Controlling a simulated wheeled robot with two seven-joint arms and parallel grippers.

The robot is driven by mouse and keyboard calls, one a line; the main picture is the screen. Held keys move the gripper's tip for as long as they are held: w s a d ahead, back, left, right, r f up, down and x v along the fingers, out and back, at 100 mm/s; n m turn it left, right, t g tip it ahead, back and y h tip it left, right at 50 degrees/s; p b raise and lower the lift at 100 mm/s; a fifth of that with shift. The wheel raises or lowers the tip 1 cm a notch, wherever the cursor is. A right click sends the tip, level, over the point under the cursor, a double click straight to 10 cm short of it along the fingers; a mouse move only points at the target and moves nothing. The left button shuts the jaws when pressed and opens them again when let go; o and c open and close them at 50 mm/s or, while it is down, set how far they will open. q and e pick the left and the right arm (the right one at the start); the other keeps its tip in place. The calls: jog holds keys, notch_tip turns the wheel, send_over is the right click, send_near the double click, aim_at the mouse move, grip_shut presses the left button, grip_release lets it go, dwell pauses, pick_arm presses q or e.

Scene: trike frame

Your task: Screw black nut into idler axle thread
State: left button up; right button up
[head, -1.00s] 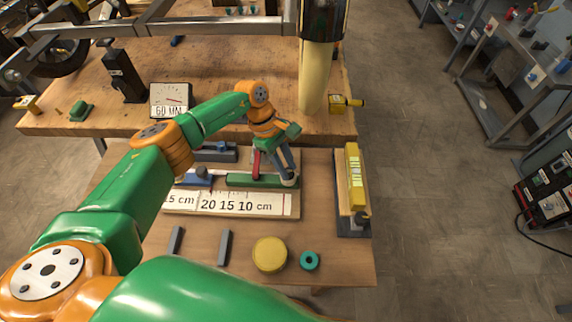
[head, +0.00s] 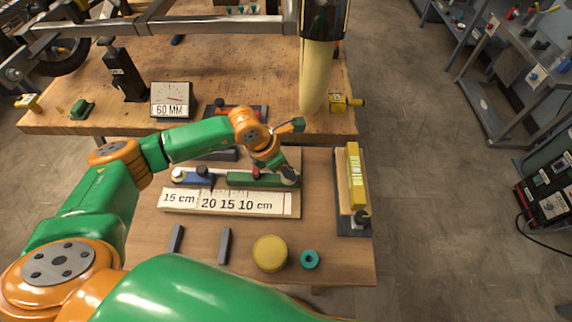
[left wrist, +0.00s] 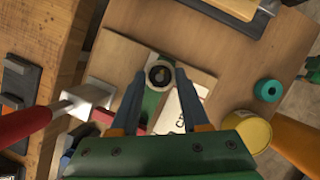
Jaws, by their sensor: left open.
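My left gripper (head: 286,168) is over the right end of a green block (head: 255,180) on the small table. In the left wrist view its two fingers (left wrist: 161,76) are spread open. Between and just beyond the fingertips is a dark round piece with a pale ring (left wrist: 160,73), at the end of the green block; it looks like the nut on the axle end, but thread and seating cannot be made out. A gap seems to show beside each finger. My right gripper is in neither view.
A ruler board (head: 235,203) lies in front of the block, with a blue block (head: 190,178) at left. A yellow round lid (head: 270,254) and teal ring (head: 310,260) stand front right. A yellow-topped fixture (head: 355,180) stands right. A red-handled tool (left wrist: 25,125) shows in the wrist view.

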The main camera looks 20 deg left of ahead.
pick_arm(q)
grip_shut()
jog(key=m, duration=0.1)
jog(key=m+g, duration=0.1)
jog(key=m, duration=0.1)
jog(key=m+h, duration=0.1)
jog(key=m, duration=0.1)
jog(key=shift+w+a+g, duration=0.1)
jog(key=shift+w+g, duration=0.15)
jog(key=shift+g, duration=0.05)
jog(key=shift+c, duration=0.7)
grip_release()
jog(key=shift+m+g, duration=0.3)
jog(key=shift+m, duration=0.3)
jog(key=o, duration=0.4)
jog(key=v, duration=1.2)
jog(key=shift+s+a+f, duration=0.1)
jog(key=shift+s, duration=0.05)
